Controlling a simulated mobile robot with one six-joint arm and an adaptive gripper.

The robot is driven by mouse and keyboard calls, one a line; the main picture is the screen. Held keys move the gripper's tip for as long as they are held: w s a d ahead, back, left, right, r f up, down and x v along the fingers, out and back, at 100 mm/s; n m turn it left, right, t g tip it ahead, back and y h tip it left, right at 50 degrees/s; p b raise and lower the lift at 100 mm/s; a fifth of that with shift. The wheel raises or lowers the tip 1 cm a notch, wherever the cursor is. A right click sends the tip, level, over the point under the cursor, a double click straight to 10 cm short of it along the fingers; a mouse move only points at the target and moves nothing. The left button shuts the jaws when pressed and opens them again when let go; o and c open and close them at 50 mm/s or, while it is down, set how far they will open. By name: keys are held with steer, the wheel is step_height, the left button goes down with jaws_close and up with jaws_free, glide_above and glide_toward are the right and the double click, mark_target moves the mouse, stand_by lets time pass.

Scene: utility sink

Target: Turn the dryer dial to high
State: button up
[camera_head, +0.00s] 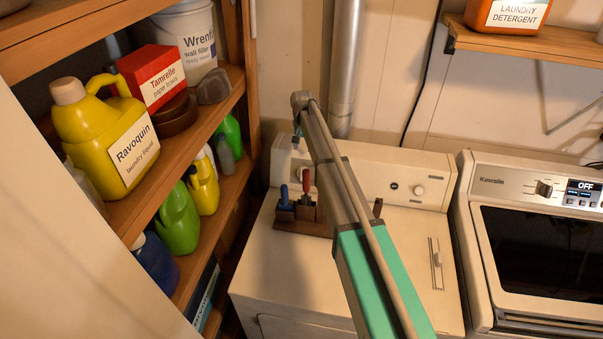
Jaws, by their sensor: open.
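A white machine (290,265) with a raised back panel stands in the middle. A second machine (468,240) at right has a dark glass lid, a dark dial (544,188) and a display reading OFF (584,192). I read no dryer label on either machine. My arm crosses the middle machine. My gripper (297,143) hangs at the arm's far end, near the left knob. It is small and partly hidden, open, with nothing seen in it.
A wooden holder (290,222) with blue- and red-handled tools stands on the middle machine, close beside my arm. Shelves at left hold a yellow jug (105,130), a red box (152,75) and several bottles. A metal pipe (345,65) rises behind. The middle machine's right top is mostly clear.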

mark_target(303, 169)
steer(key=shift+f+b, duration=5.55)
steer(key=shift+f, duration=0.3)
jaws_close()
